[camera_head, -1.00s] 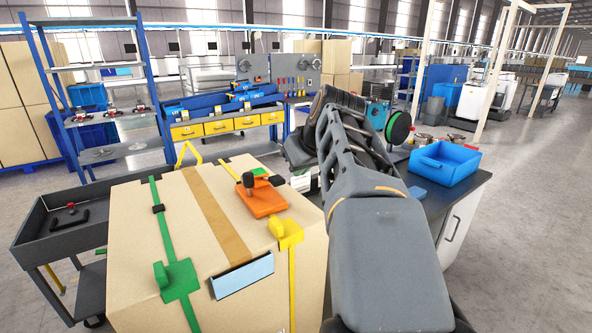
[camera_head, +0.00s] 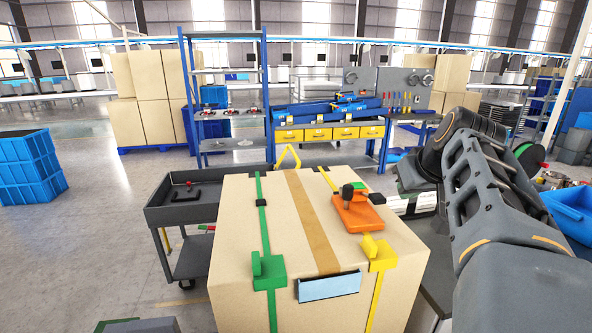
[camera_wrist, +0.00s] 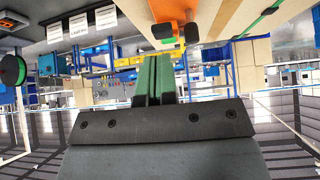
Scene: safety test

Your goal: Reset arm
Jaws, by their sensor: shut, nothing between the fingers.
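My arm reaches in from the right side of the head view, extended forward. A large cardboard box (camera_head: 240,232) with green and yellow straps stands in front of me, left of my arm. An orange tool with a black knob (camera_head: 358,212) lies on its top; it also shows at the top of the wrist view (camera_wrist: 172,12), apart from my fingers.
A dark grey cart (camera_head: 185,215) stands left of the box. A dark worktop with a blue bin (camera_head: 572,216) is at the right, partly behind my arm. A blue shelf rack (camera_head: 222,95) and a workbench with yellow drawers (camera_head: 318,134) stand behind. Open floor lies at the left.

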